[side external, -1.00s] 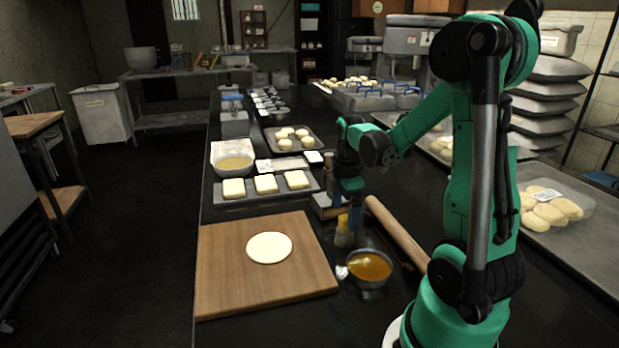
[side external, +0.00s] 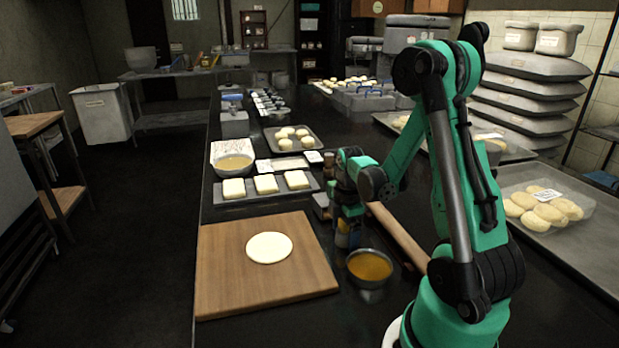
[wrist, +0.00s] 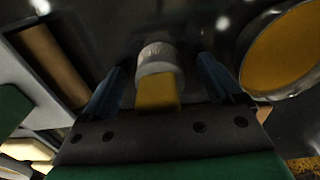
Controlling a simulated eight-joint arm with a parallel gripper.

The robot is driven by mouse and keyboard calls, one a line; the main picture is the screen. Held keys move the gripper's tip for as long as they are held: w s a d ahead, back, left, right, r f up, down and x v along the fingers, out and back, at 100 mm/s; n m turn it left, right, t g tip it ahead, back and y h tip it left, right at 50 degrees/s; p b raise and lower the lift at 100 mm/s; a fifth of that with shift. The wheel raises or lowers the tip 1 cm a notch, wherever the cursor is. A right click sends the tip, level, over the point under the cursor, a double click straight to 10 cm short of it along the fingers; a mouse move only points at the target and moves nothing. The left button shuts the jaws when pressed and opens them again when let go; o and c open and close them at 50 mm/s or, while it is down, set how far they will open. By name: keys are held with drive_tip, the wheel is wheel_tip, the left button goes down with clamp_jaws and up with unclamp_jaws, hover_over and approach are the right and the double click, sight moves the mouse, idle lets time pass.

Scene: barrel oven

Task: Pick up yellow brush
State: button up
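The yellow brush (wrist: 157,92) shows in the wrist view between the two blue fingers of my gripper (wrist: 159,72), with a pale round end (wrist: 158,58) farther from the camera. Dark gaps show between the brush and both fingers, so my gripper is open around it. In the side external view my gripper (side external: 349,233) points down over the counter, right of the cutting board. The brush (side external: 342,227) is mostly hidden there behind and between the fingers.
A metal bowl of orange-yellow liquid (side external: 369,266) stands close by, also at the right in the wrist view (wrist: 285,50). A rolling pin (side external: 398,237) lies to the right. The cutting board (side external: 225,280) holds a flat dough round (side external: 269,247).

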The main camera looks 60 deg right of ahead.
drive_tip(key=c, duration=1.1)
drive_tip(key=shift+r, duration=0.2)
wheel_tip(320, 180, up, 20)
drive_tip(key=shift+f, duration=0.15)
